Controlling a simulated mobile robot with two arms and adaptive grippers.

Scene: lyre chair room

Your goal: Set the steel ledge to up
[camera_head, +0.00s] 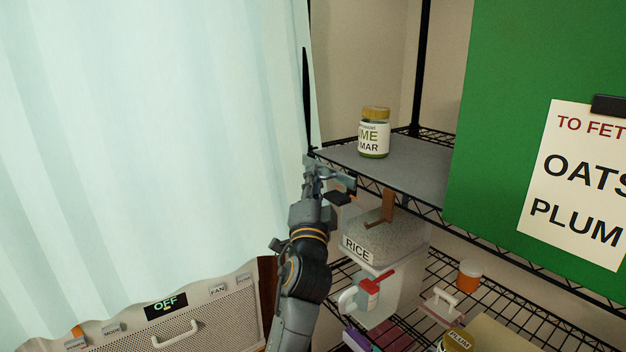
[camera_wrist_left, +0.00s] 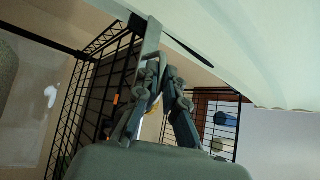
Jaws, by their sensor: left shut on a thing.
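The steel ledge (camera_head: 407,158) is a flat grey panel on the upper level of the black wire rack. It looks about level in the head view. A jar (camera_head: 374,136) with a gold lid and a partly readable label stands upright on it. My left gripper (camera_head: 328,178) is at the ledge's near left corner, beside the curtain. In the left wrist view its fingers (camera_wrist_left: 160,95) are shut on a narrow grey piece that looks like the ledge's edge. The exact contact is partly hidden by the fingers. My right gripper is in neither view.
A pale curtain (camera_head: 140,130) hangs close on the left. A green board (camera_head: 500,100) with a paper note (camera_head: 580,185) stands at the right. Below are a rice bin (camera_head: 385,243), an orange tub (camera_head: 469,275) and a panel (camera_head: 205,315) with an OFF display.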

